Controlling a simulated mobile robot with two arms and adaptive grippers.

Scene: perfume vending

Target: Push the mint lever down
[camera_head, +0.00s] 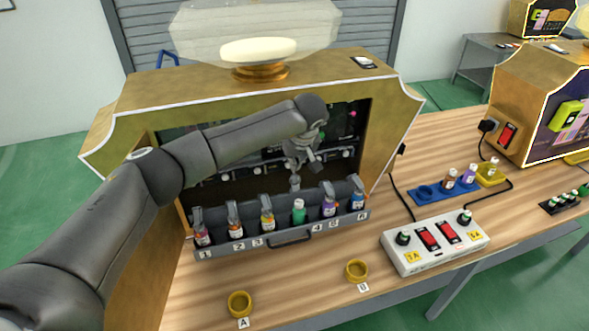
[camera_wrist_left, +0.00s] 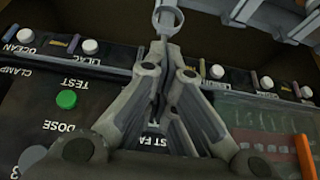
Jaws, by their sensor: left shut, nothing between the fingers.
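My left gripper (camera_head: 306,168) is inside the open front of the gold vending machine, above and behind the green bottle (camera_head: 299,212) in slot 4. Its fingers are shut and empty; they also show in the left wrist view (camera_wrist_left: 165,48). A grey lever-like part (camera_head: 295,183) stands above slot 4, just below the fingers. In the wrist view a grey ring-ended part (camera_wrist_left: 167,16) is right at the fingertips; I cannot tell whether they touch. I read no mint label; the gripper covers part of the label row. My right gripper is not in view.
Bottles stand in the grey numbered rack (camera_head: 290,238), with grey levers over the other slots. The wrist view shows a panel with white knobs and a green button (camera_wrist_left: 66,99). A white switch box (camera_head: 435,245) and two yellow rings (camera_head: 240,303) are on the table.

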